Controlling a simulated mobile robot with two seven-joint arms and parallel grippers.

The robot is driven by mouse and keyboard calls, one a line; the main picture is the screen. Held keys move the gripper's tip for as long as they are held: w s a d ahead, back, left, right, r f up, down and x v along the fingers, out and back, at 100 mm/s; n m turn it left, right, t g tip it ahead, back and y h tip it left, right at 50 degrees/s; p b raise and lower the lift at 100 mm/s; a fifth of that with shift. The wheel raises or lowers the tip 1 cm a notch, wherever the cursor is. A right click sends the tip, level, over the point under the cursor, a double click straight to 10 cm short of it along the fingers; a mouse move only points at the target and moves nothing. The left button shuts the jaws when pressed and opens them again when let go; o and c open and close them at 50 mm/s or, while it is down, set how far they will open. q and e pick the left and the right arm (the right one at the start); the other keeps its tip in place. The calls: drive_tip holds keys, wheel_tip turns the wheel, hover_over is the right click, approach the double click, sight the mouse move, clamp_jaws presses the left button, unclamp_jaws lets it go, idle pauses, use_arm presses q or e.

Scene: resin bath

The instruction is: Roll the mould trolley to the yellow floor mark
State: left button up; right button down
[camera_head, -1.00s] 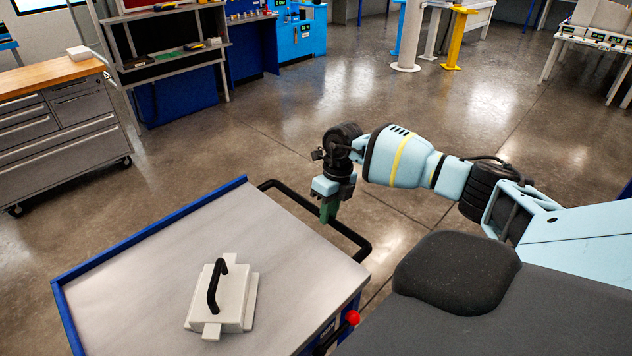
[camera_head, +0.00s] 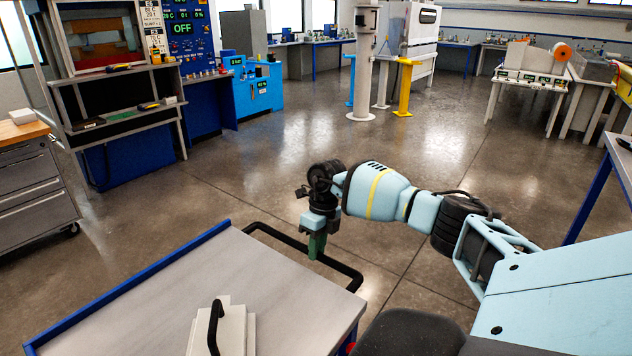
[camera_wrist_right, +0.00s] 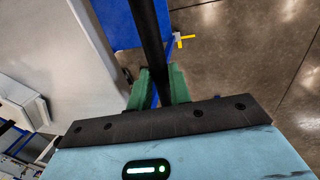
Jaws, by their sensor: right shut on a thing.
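The mould trolley (camera_head: 275,285) has a grey top, a blue edge strip and a black push handle (camera_head: 343,274) at its far right side. A pale mould (camera_head: 234,335) with a black grip lies on the top, partly cut off by the lower frame edge. My right gripper (camera_head: 317,246) has its green fingers down on the handle bar. In the right wrist view, the bar (camera_wrist_right: 150,45) runs between the two green fingers (camera_wrist_right: 157,85). My left gripper is out of view. No yellow floor mark is clearly seen; a small yellow piece (camera_wrist_right: 184,39) beside the trolley is unclear.
A grey drawer cabinet (camera_head: 38,190) stands at the left. A blue-based console (camera_head: 130,150) and a blue cabinet (camera_head: 258,95) stand behind. A pale column (camera_head: 365,70) and a yellow post (camera_head: 405,88) are farther back. Open concrete floor lies beyond the handle.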

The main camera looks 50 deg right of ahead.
drive_tip(key=c, duration=1.3)
unclamp_jaws()
wheel_tip(320, 180, up, 8)
drive_tip(key=d, duration=0.1)
drive_tip(key=shift+d+f, duration=0.15)
drive_tip(key=shift+d, duration=0.15)
